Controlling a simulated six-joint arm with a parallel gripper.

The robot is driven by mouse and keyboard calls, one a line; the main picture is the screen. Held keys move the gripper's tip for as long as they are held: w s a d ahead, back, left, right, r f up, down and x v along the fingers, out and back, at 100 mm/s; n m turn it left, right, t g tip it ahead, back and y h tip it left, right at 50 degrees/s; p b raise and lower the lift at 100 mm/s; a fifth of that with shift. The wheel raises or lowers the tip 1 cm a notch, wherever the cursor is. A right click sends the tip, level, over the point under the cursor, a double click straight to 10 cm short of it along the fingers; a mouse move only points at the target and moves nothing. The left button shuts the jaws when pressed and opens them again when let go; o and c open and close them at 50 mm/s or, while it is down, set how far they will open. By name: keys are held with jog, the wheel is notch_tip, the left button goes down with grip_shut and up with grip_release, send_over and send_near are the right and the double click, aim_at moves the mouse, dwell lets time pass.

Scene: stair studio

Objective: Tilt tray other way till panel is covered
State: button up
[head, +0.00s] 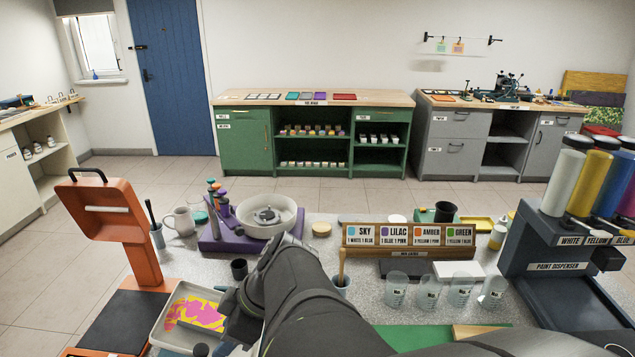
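A pale tray (158,333) lies at the lower left on the speckled worktop, partly hidden by my dark arm and gripper. Inside it is a panel (196,306) with bright pink and yellow patches of paint. A dark grey strip crosses the near part of the panel; I cannot tell what it is. My gripper (232,322) is at the tray's right side, overlapping it in the picture. Its fingertips are hidden, so I cannot tell whether it grips the tray rim. The tray's tilt is not clear from this view.
An orange stand (118,228) rises just left of the tray. Behind are a purple base (218,238) with a white bowl (268,216), a mug (181,222) and a small black cup (239,269). Clear cups (429,293) and a paint dispenser (560,267) stand right.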

jog(key=d, duration=0.9)
jog(key=shift+d, duration=0.4)
jog(key=shift+a, duration=0.1)
jog(key=shift+a+f, duration=0.15)
jog(key=shift+a, duration=2.9)
jog(key=shift+a+f, duration=0.1)
jog(key=shift+a, duration=2.95)
